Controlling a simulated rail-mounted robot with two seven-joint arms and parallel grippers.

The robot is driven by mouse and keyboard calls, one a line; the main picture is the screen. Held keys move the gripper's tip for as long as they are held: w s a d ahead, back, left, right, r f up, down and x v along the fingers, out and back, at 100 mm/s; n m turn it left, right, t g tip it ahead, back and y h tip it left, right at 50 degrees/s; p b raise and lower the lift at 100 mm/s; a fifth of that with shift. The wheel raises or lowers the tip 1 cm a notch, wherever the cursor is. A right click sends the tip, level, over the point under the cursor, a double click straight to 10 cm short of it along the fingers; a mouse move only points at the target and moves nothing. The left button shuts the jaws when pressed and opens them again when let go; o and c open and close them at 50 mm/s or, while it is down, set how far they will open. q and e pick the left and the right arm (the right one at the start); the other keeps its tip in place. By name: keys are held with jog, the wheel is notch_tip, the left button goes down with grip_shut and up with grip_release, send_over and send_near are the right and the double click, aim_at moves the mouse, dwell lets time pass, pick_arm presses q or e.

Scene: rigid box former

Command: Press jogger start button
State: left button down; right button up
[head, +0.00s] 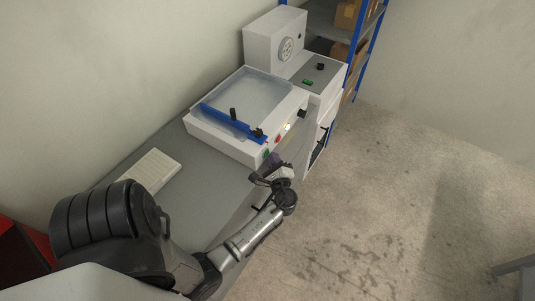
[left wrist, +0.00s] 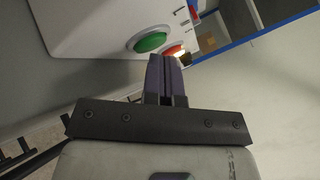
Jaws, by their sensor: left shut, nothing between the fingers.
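The jogger (head: 262,90) is a white box with a clear tray on top and a blue bar (head: 233,122) across the tray. Its front face carries a green button (head: 266,153), a red button (head: 278,140), a lit spot and a black knob (head: 302,113). My left gripper (head: 276,160) is shut and empty, just in front of the green button end of that face. In the left wrist view, the green button (left wrist: 148,42) shows large, left of the purple fingertips (left wrist: 167,72); the red button (left wrist: 174,50) is partly hidden behind them. Contact with a button cannot be made out. My right gripper is not in view.
A white stack (head: 153,170) lies on the grey table (head: 204,165). A white machine with a round dial (head: 286,50) stands behind the jogger. A blue shelf (head: 374,30) holds cardboard boxes. The floor on the right is largely clear.

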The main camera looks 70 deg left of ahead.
pick_arm(q)
jog(key=shift+w+d, duration=0.35)
jog(key=shift+d, duration=0.2)
jog(key=w+d, duration=0.1)
jog(key=d, duration=0.1)
jog(key=w+d+b, duration=0.1)
jog(key=d, duration=0.1)
jog(key=shift+w, duration=0.4)
dwell(0.9)
